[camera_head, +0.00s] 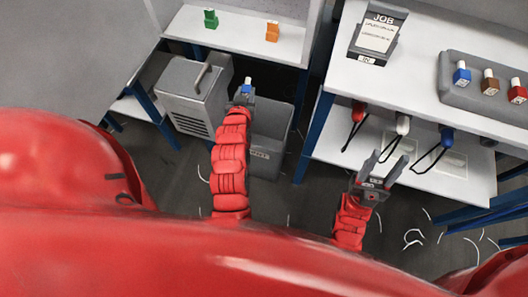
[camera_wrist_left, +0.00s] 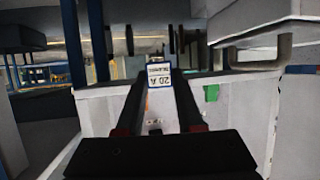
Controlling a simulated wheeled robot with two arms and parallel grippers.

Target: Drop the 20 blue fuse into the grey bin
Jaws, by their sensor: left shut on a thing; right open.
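My left gripper (camera_head: 246,91) is shut on the blue fuse (camera_head: 248,81), held at its tip. In the left wrist view the fuse's white label (camera_wrist_left: 159,76) reads "20 A" upside down between the fingers. The grey bin (camera_head: 275,124) stands open on the floor, with a label on its front. In the head view the left gripper overlaps the bin's left back edge; the height between them is unclear. My right gripper (camera_head: 378,165) is open and empty, in front of the lower shelf of the right bench.
A grey machine box (camera_head: 190,90) stands left of the bin. A green fuse (camera_head: 211,20) and an orange fuse (camera_head: 272,32) stand on the back shelf. The right bench holds a JOB sign (camera_head: 378,34) and a fuse tray (camera_head: 447,84). Loose wire pieces litter the floor.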

